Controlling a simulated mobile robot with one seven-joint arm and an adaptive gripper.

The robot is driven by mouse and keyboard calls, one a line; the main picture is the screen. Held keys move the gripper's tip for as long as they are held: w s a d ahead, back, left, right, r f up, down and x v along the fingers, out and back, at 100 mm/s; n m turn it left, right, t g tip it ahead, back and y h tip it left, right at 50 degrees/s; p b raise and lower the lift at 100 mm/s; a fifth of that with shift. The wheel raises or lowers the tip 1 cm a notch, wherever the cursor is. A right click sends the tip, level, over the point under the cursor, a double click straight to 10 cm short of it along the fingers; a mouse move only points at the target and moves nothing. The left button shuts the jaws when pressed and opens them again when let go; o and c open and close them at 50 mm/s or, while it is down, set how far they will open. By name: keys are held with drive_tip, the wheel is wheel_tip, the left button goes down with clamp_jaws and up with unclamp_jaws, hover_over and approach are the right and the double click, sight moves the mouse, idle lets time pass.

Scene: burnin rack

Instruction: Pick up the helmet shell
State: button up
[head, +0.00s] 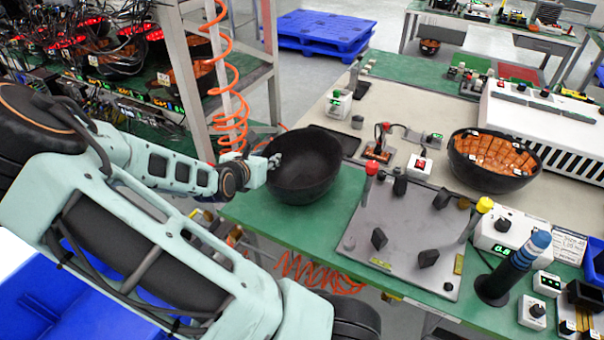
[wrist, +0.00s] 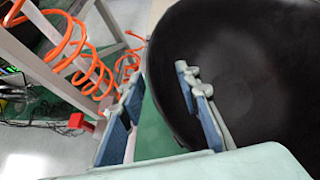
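The helmet shell (head: 308,172) is a black, empty, bowl-like shell with its opening up, at the left end of the green-topped bench. My gripper (head: 272,162) is at its left rim in the head view. In the wrist view the shell (wrist: 255,65) fills the right side. My gripper (wrist: 162,80) is open there, with one blue-padded finger outside the wall and the other over the inside. The rim lies between them, and a gap shows between the outer finger and the wall. The shell's underside is hidden.
A second black shell (head: 470,179) filled with orange blocks stands farther right. A grey fixture plate (head: 400,225) with posts lies right of the empty shell. A rack post (head: 183,75) and orange coiled hose (head: 232,100) stand close left of my gripper.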

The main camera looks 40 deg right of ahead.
clamp_jaws()
idle(0.3)
drive_tip(key=shift+r, duration=0.1)
